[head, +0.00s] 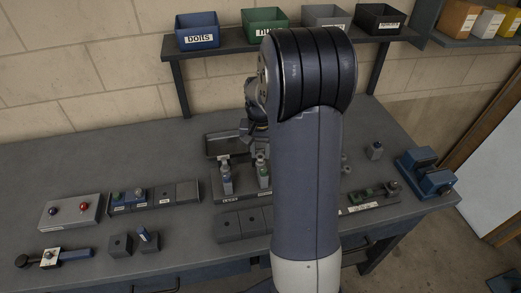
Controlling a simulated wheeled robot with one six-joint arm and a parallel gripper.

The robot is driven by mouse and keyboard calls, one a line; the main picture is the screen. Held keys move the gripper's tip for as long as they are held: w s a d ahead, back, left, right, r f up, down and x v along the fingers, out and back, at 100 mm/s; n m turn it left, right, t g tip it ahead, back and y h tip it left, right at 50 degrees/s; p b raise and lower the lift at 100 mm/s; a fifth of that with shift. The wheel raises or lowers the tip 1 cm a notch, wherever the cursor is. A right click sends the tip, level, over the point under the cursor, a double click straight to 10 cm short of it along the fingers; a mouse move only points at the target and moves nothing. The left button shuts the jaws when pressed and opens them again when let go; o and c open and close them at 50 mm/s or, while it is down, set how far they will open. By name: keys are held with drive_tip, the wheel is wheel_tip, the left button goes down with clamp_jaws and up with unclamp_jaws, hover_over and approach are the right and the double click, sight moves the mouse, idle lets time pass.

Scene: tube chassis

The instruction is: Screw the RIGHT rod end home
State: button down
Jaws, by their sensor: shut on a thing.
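My gripper (250,130) shows only in part at the left edge of my arm, above the back of the bench. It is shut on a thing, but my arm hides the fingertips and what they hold. Two small upright grey pieces stand on a dark labelled base just left of my arm. Part of the base (230,200) is hidden by my arm.
A dark tray (222,144) lies behind the base. Left are a button box (70,211), a compartment tray (155,197) and small blocks (121,244). Right are a green-parts holder (372,198) and a blue vise (425,173). Labelled bins (197,30) line the shelf. The bench's back left is clear.

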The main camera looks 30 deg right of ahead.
drive_tip(key=m, duration=0.5)
idle(0.5)
drive_tip(key=shift+f+m, duration=0.1)
drive_tip(key=shift+m, duration=1)
drive_tip(key=m, duration=0.3)
drive_tip(key=shift+m, duration=0.5)
drive_tip(key=m, duration=0.4)
